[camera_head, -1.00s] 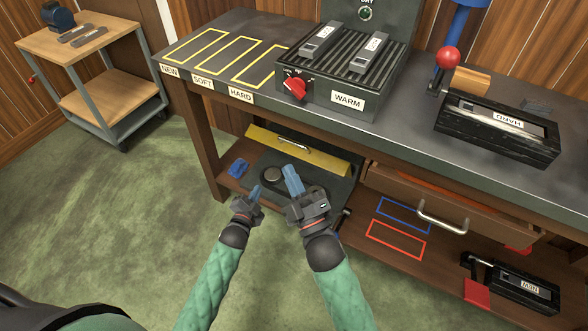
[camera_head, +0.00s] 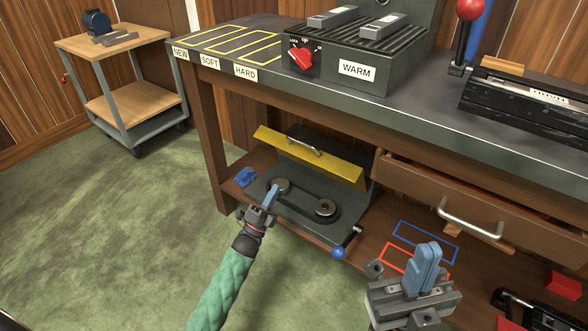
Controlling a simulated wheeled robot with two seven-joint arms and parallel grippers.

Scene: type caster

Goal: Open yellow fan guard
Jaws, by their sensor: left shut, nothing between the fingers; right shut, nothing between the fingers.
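The yellow fan guard (camera_head: 341,169) is a long yellow panel with a metal handle (camera_head: 304,146), tilted up at the back of a dark machine base (camera_head: 290,212) on the bench's lower shelf. Two round pulleys joined by a belt show on the base, the left pulley (camera_head: 281,186) and the right pulley (camera_head: 325,208). My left gripper (camera_head: 271,198) is shut and empty, in front of the left pulley and below the guard. My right gripper (camera_head: 427,268) is shut and empty, at the lower right, apart from the guard, over the shelf's outlines.
A drawer (camera_head: 480,205) stands partly open at the right. A blue outline (camera_head: 425,234) lies on the shelf. A blue ball knob (camera_head: 338,253) sticks out at the base's front. A heater box (camera_head: 355,70) stands on the bench.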

